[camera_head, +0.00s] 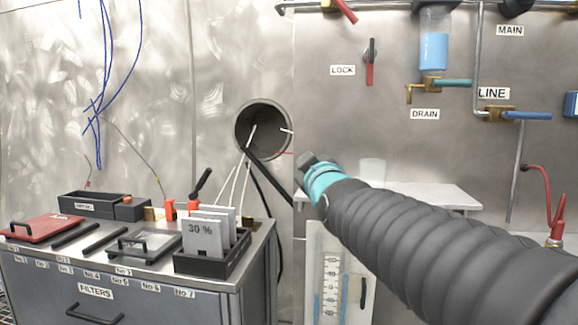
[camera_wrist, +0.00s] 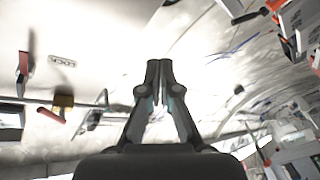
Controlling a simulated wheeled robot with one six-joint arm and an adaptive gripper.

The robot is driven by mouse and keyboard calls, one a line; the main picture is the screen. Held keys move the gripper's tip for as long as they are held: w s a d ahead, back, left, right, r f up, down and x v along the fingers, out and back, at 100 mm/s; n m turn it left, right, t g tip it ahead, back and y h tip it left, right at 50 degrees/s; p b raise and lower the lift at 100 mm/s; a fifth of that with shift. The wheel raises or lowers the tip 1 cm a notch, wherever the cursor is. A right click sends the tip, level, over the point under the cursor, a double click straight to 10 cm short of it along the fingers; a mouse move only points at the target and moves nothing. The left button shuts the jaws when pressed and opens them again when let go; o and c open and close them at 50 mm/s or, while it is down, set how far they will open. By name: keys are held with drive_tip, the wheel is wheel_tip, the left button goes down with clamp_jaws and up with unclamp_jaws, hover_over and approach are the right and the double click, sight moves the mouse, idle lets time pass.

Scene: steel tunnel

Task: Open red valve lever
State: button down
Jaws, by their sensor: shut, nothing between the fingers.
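A red lever (camera_head: 345,11) hangs slanted from the pipe at the top edge in the head view, its mount mostly cut off. In the wrist view this red lever (camera_wrist: 50,115) sits by a brass valve body (camera_wrist: 63,101) on the pipe. A second lever, the red-handled LOCK lever (camera_head: 370,74), points down beside its label; it also shows at the left of the wrist view (camera_wrist: 23,66). My gripper (camera_head: 306,158) is below and left of both levers, apart from them. In the wrist view its fingers (camera_wrist: 158,66) are together and empty.
A round wall opening (camera_head: 263,130) with cables lies left of my gripper. A white shelf (camera_head: 440,194) is below. The filter cabinet (camera_head: 200,285) stands lower left.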

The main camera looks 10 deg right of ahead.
drive_tip(key=shift+s+f, duration=0.15)
drive_tip(key=shift+f, duration=0.1)
drive_tip(key=s+d+f+m+g, duration=0.1)
drive_tip(key=s+f+m+g, duration=0.2)
drive_tip(key=s+f, duration=0.6)
drive_tip(key=s+d+f+m+g+h, duration=0.1)
drive_tip(key=s+f+g, duration=0.4)
drive_tip(key=s+f, duration=0.5)
drive_tip(key=s+d+f+m+g, duration=0.2)
drive_tip(key=s+f+m+g, duration=0.2)
drive_tip(key=s+f, duration=0.5)
wheel_tip(320, 180, down, 4)
drive_tip(key=shift+s+d+r+m+g, duration=0.15)
drive_tip(key=shift+s+m+g, duration=0.25)
drive_tip(key=shift+g, duration=0.2)
